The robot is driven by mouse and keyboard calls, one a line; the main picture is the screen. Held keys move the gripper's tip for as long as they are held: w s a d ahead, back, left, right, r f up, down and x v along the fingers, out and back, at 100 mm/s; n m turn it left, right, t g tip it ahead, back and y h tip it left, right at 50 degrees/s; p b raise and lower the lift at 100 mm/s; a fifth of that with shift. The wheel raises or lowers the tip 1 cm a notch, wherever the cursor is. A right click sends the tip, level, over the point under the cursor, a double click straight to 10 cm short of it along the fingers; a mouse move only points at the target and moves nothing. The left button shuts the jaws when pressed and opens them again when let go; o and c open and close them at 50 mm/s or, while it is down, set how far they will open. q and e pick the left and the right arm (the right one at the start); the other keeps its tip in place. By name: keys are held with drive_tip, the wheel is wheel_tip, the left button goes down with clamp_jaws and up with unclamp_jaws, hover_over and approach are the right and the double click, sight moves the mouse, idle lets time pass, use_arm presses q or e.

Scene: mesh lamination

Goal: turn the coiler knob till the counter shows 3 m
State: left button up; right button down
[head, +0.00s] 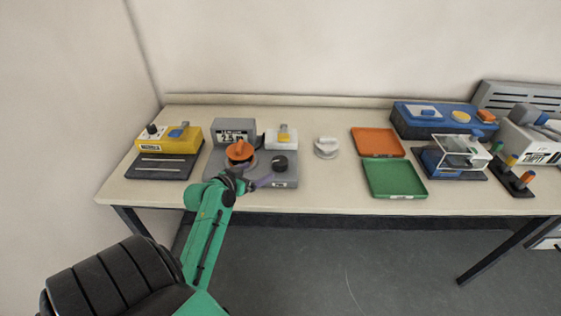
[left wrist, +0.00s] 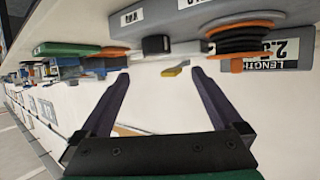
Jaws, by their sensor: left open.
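The coiler (head: 220,167) is a grey base with an orange spool (head: 240,150) and a black knob (head: 280,163) to its right. Its counter (head: 236,136) stands behind the spool. My left gripper (head: 263,182) is at the coiler's front edge, just in front of the knob. Its dark purple fingers (left wrist: 160,78) are spread and empty. The black knob (left wrist: 157,45) shows beyond the fingertips, between them and apart from them. My right gripper is not in view.
A yellow device (head: 180,146) stands at the left. A white round part (head: 326,147), an orange tray (head: 377,142) and a green tray (head: 395,178) lie right of the coiler. The table's front strip is mostly clear.

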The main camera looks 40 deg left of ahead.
sight(276, 162)
use_arm(q)
drive_tip(key=x, duration=1.4)
drive_tip(key=shift+w+d+p, duration=0.2)
drive_tip(key=shift+d+p, duration=0.1)
drive_tip(key=shift+p, duration=0.05)
drive_tip(key=c, duration=1.3)
drive_tip(key=m+h+b, duration=0.2)
drive_tip(key=b, duration=0.3)
drive_tip(key=m+h+b, duration=0.1)
drive_tip(key=h+b, duration=0.1)
drive_tip(key=b, duration=0.3)
drive_tip(key=shift+a+f+m+b, duration=0.1)
drive_tip(key=shift+f+m+b, duration=0.2)
drive_tip(key=shift+f+m, duration=0.1)
drive_tip(key=shift+r, duration=0.2)
drive_tip(key=shift+r+h, duration=0.2)
drive_tip(key=shift+h, duration=0.1)
